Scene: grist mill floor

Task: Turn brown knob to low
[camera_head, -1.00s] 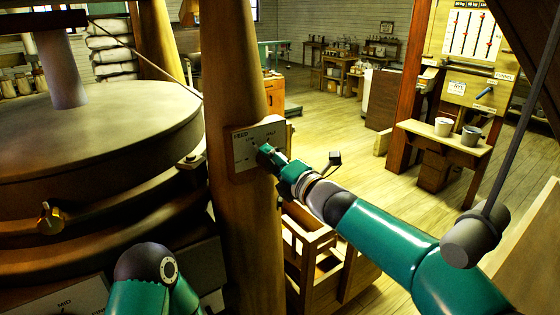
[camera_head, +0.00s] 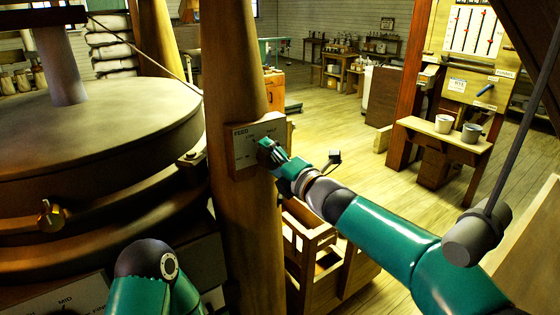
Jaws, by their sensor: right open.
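The feed panel (camera_head: 245,167) is a pale plate on a box fixed to the wooden post, marked FEED with small labels around its dial. My right gripper (camera_head: 265,152) is at the panel's face, its fingers pointing at the dial area. It is open. The brown knob cannot be made out; the gripper covers the middle of the panel, so I cannot tell where a knob there points or whether the fingers touch it. My left arm shows at the bottom left, but its gripper is out of view.
The millstone casing (camera_head: 100,125) fills the left, with a brass knob (camera_head: 51,215) on its side. The wooden post (camera_head: 235,60) stands in the middle. A wooden cart (camera_head: 325,262) is below my right arm.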

